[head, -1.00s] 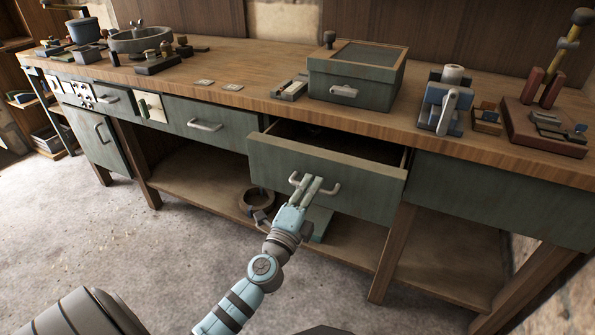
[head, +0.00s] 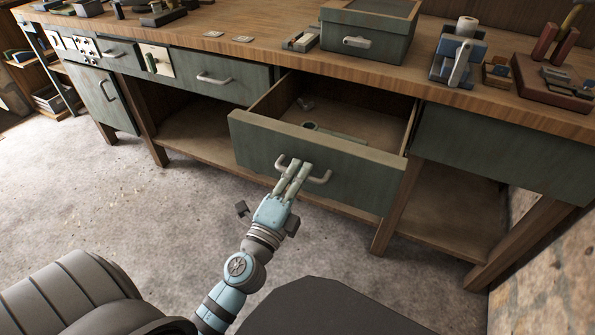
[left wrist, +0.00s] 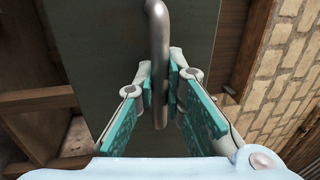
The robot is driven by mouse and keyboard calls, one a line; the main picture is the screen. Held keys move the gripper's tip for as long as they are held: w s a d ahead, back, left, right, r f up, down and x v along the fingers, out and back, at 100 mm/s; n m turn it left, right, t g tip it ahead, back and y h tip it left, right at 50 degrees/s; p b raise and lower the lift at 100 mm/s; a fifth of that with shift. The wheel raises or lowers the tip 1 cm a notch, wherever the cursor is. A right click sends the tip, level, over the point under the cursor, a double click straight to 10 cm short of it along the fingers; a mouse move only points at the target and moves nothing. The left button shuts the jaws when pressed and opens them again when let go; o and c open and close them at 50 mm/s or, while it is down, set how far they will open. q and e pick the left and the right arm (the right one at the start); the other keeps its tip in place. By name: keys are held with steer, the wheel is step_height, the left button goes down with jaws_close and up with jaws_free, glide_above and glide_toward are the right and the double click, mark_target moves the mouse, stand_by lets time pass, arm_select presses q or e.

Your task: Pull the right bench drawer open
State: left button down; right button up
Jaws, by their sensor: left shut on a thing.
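The right bench drawer (head: 310,155) has a green front and stands well out from the bench. Its inside shows, with a green, wrench-like tool (head: 335,132) and a small grey piece (head: 305,104) in it. My left gripper (head: 293,172) is shut on the drawer's metal handle (head: 320,178), near the middle of the front. In the left wrist view the fingers (left wrist: 160,95) close on both sides of the handle bar (left wrist: 158,40). My right gripper is not in view.
The wooden bench top (head: 270,50) bears a green box (head: 368,35), a blue device with a white roll (head: 458,58) and a red-based stand (head: 550,85). A closed drawer (head: 215,75) lies to the left. The floor (head: 130,230) in front is clear.

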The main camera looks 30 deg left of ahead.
arm_select(q)
steer(key=c, duration=1.7)
jaws_free()
steer(key=shift+o, duration=0.2)
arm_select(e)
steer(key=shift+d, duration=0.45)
arm_select(q)
steer(key=v, duration=1.2)
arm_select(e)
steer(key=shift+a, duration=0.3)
arm_select(q)
steer(key=shift+f, duration=0.1)
